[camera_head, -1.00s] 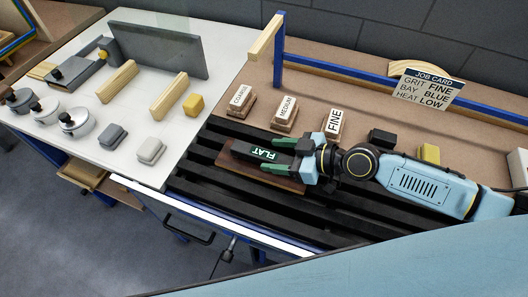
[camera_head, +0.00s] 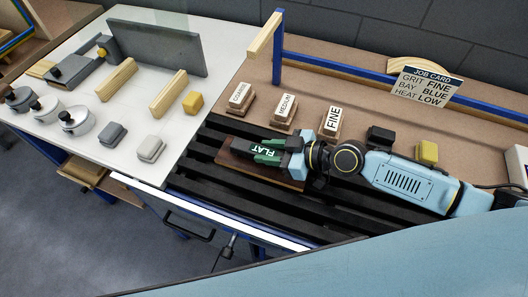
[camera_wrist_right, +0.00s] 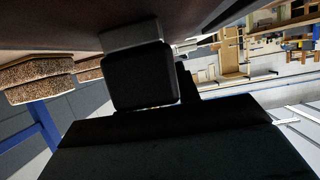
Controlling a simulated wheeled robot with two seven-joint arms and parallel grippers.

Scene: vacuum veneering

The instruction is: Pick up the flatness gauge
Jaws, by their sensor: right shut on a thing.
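The flatness gauge (camera_head: 267,150) is a small black block with "FLAT" lit on its top. It is at the brown wooden panel (camera_head: 292,183), on the black slatted bed; I cannot tell whether it touches the panel. My right gripper (camera_head: 262,152), with green fingers, is shut on the gauge, one finger along each long side. In the right wrist view a dark block (camera_wrist_right: 138,78), likely the gauge, shows close up under the panel's brown surface. My left gripper is not in view.
Sanding blocks marked COARSE (camera_head: 239,98), MEDIUM (camera_head: 284,110) and FINE (camera_head: 331,121) stand behind the panel. A black block (camera_head: 380,137) and a yellow block (camera_head: 427,152) are near my right arm. A white table (camera_head: 175,140) with several tools is at left.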

